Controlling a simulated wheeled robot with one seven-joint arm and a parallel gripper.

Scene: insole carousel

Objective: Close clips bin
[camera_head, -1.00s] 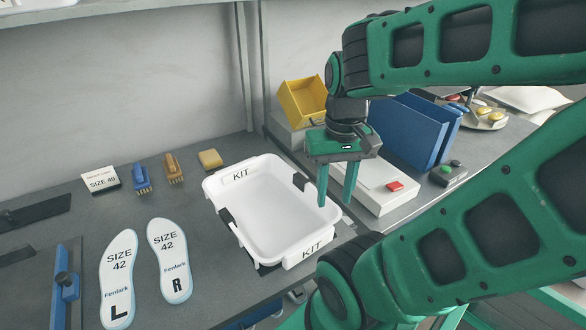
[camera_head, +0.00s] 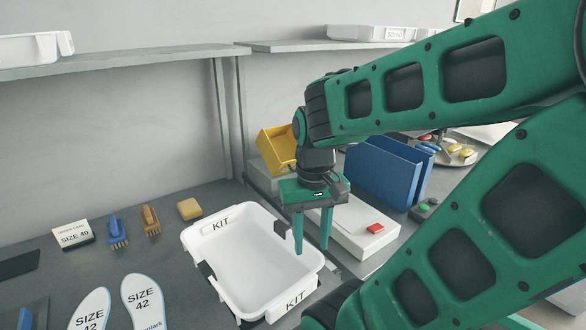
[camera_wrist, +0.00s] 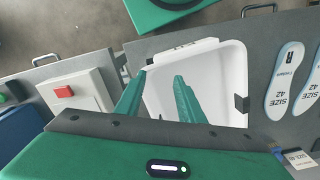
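My gripper (camera_head: 312,250) points down above the right side of the white KIT tray (camera_head: 216,300). Its two green fingers are apart with nothing between them. In the wrist view the open fingers (camera_wrist: 162,75) stand over the tray's empty inside (camera_wrist: 222,85). I see no bin labelled clips. A yellow open bin (camera_head: 272,150) stands behind my gripper, partly hidden by my arm. White bins sit on the shelves, one at the top left (camera_head: 32,47) and one with a hard-to-read label (camera_head: 370,32).
A white box with a red button (camera_head: 375,229) and blue upright holders (camera_head: 385,172) stand right of the tray. Insoles (camera_head: 143,300), brushes (camera_head: 117,232), a sponge (camera_head: 189,208) and a SIZE 40 card (camera_head: 73,235) lie left. Dark handles (camera_wrist: 258,10) show along the bench edge.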

